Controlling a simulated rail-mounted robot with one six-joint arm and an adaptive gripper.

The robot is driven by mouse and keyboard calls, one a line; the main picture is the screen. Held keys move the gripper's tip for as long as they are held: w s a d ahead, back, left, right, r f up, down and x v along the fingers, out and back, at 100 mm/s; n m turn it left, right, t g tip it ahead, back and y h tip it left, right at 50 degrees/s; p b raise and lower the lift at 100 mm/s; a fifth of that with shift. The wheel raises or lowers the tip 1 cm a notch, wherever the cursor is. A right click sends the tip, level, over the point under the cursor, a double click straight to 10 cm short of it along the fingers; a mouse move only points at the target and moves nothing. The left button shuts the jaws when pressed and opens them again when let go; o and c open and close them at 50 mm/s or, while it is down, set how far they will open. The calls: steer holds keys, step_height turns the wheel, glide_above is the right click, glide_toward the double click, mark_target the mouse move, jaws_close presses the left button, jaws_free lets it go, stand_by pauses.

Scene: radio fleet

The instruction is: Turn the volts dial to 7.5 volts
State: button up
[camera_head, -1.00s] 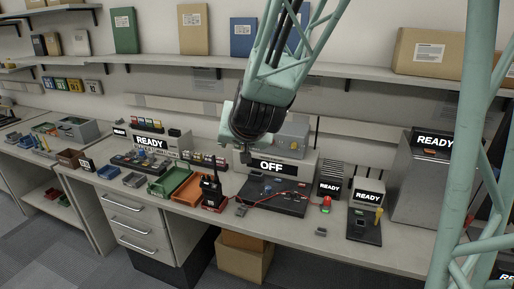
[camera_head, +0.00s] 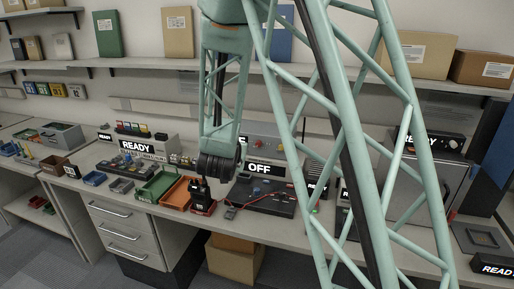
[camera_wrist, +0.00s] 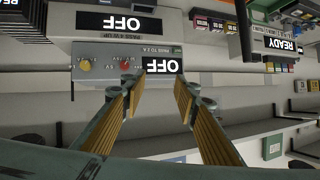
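The grey power supply box shows upside down in the wrist view (camera_wrist: 100,50), with a yellow knob (camera_wrist: 85,65), a red knob (camera_wrist: 125,64) and a lit OFF display (camera_wrist: 162,65) in a row. Their labels are too small to tell which knob is the volts dial. In the head view the box (camera_head: 262,133) stands on the bench's rear, partly behind my arm. My gripper (camera_wrist: 158,92) is open and empty. Its fingers stand well apart, in front of the panel, clear of the knobs as far as I can tell.
A larger OFF sign (camera_head: 259,169) is below the box. A dark board (camera_head: 265,199) with a red cable lies in front.

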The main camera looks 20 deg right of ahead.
mark_target(258, 145)
steer(key=d+f+t+h+p, duration=0.1)
steer(key=d+f+h, duration=0.4)
steer(key=f, duration=0.3)
steer(key=shift+w+d+m+t+h, duration=0.2)
steer(key=shift+d+m+t+h, duration=0.15)
steer(key=shift+h, duration=0.45)
steer(key=shift+f, duration=0.1)
steer(key=shift+d, duration=0.1)
steer(key=shift+b+x, duration=0.7)
steer(key=shift+x, duration=6.15)
steer(key=c, duration=0.8)
steer(key=shift+c, duration=0.2)
